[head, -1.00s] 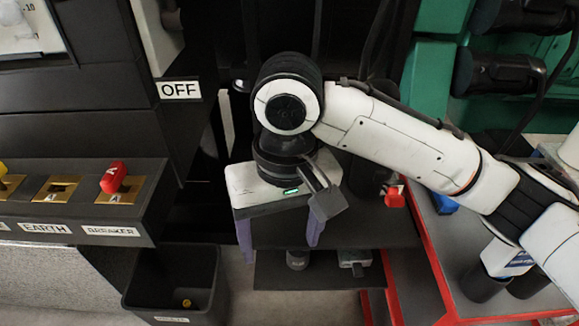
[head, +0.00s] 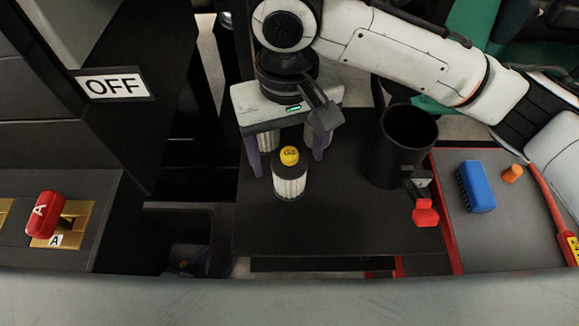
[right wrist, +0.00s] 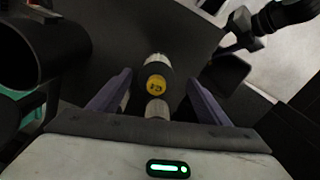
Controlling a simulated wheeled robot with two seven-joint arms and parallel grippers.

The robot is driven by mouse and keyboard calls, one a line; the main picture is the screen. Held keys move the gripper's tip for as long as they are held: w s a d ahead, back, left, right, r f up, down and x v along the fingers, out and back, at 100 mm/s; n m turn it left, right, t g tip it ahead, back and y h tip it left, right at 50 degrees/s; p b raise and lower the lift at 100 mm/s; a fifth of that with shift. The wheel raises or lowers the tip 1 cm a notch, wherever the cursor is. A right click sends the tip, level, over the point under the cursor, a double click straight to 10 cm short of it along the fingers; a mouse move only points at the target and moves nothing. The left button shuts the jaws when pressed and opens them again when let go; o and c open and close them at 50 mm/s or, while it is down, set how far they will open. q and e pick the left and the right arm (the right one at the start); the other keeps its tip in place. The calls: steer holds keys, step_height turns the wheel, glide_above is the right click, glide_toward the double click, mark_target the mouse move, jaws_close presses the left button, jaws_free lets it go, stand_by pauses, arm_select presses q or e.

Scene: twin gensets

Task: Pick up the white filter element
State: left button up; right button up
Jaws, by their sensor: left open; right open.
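A white ribbed filter element (head: 289,184) with a dark top and a yellow cap stands upright on a black shelf (head: 360,225) in the head view. Its yellow cap also shows in the right wrist view (right wrist: 157,85). My right gripper (head: 288,163) is open, its purple fingers pointing down. In both views the element appears between the fingers or just beyond their tips, with no visible contact. More white ribbed pieces (head: 268,140) show behind it, partly hidden by the gripper. My left gripper is not in view.
A black open canister (head: 400,145) stands right of the gripper, with a red-ended part (head: 425,213) beside it. A red-edged grey surface at right holds a blue block (head: 477,187) and an orange piece (head: 512,173). A panel with a red switch (head: 44,215) is at left.

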mark_target(290, 168)
steer(key=f, duration=0.6)
steer(key=shift+w+d+f, duration=0.1)
steer(key=shift+w+d, duration=0.05)
steer(key=shift+w, duration=0.25)
steer(key=c, duration=1.1)
